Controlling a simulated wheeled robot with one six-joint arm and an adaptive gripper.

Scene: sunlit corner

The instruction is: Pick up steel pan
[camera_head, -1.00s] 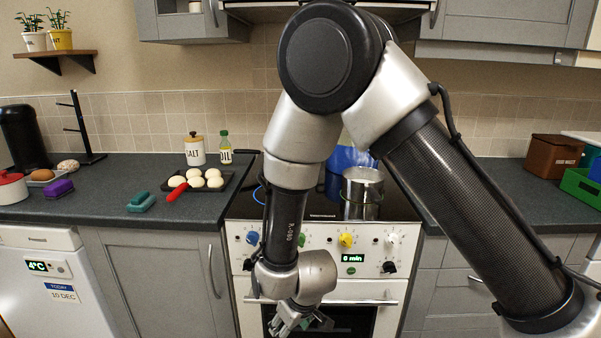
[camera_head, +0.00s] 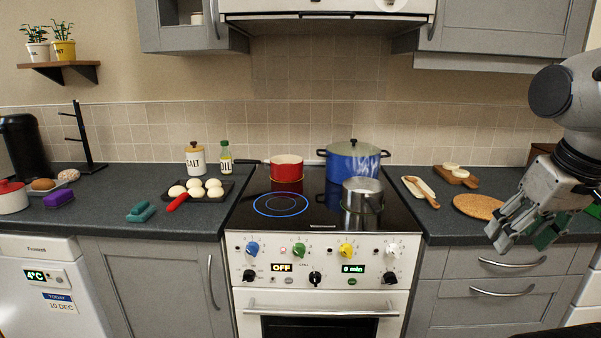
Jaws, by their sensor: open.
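The steel pan (camera_head: 362,200) is a shiny metal pot on the front right of the black hob (camera_head: 315,213). A dark handle seems to stick out to its left, partly lost against the dark hob. My gripper (camera_head: 518,240) is at the right of the head view, over the right counter's front edge, well to the right of the pan. Its fingers point down and left, are apart, and hold nothing that I can see.
A blue lidded pot (camera_head: 352,160) stands behind the pan, and a red saucepan (camera_head: 286,168) at the back left. The front left ring (camera_head: 281,204) glows blue and is empty. A wooden spoon (camera_head: 420,190) and cork mat (camera_head: 478,206) lie on the right counter.

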